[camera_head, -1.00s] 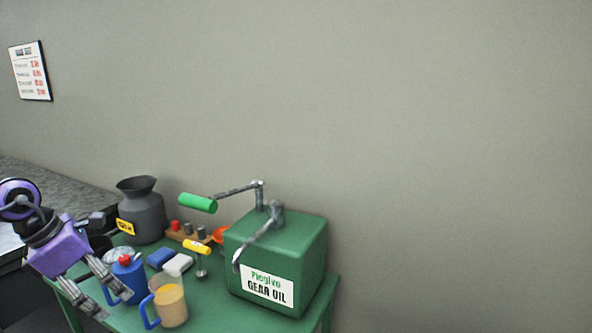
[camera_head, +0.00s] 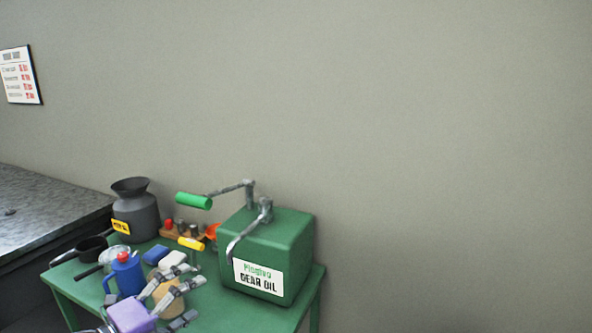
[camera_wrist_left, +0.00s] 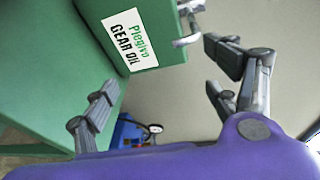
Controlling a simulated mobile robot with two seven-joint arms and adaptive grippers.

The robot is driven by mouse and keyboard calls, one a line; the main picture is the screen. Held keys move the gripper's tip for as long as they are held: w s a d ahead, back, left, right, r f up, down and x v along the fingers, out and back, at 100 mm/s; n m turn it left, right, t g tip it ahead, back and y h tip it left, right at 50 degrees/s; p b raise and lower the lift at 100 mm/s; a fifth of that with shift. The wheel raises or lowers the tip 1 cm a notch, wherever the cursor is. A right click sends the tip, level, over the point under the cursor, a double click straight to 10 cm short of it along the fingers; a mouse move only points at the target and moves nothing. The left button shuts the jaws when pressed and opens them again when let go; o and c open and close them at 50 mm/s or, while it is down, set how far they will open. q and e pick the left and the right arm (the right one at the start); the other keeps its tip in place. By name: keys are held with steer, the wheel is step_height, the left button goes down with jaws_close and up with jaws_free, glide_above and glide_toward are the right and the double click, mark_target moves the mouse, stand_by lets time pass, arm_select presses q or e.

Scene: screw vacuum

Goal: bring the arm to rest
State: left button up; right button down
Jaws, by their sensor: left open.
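My left gripper (camera_head: 183,297) is low in the head view, at the front of the green table (camera_head: 282,316). Its purple body and open, empty fingers partly cover a cup (camera_head: 168,302) with tan contents. In the left wrist view the two fingers (camera_wrist_left: 165,100) are spread wide with nothing between them. The green gear oil box (camera_head: 290,232) with its crank and green handle (camera_head: 194,201) stands to the right of the gripper, apart from it. The box also shows at the top of the left wrist view (camera_wrist_left: 165,15). My right gripper is not in view.
A blue jug (camera_head: 128,278) with a red top, a dark grey can (camera_head: 136,212), a yellow-handled tool (camera_head: 191,243) and pans (camera_head: 92,248) crowd the table's left half. A grey counter (camera_head: 45,210) is at left. A blue object with a gauge (camera_wrist_left: 130,130) shows in the wrist view.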

arm_select(q)
steer(key=s+f+n+y+p, duration=0.2)
steer(key=s+f+n+y, duration=0.5)
steer(key=s+f+n, duration=1.1)
steer(key=s+d+f+n+g, duration=0.1)
steer(key=s+f+n, duration=0.1)
steer(key=s, duration=0.4)
steer(key=s+d+f+n+g+y+p, duration=0.1)
steer(key=s+d+f+n+g, duration=0.1)
steer(key=s, duration=0.5)
steer(key=s+d+f+n+g+y+p, duration=0.1)
steer(key=s+f+n, duration=0.2)
steer(key=s+f, duration=0.3)
steer(key=shift+s+d+n+g, duration=0.15)
steer(key=shift+s+n+g, duration=0.15)
steer(key=shift+s+g, duration=0.1)
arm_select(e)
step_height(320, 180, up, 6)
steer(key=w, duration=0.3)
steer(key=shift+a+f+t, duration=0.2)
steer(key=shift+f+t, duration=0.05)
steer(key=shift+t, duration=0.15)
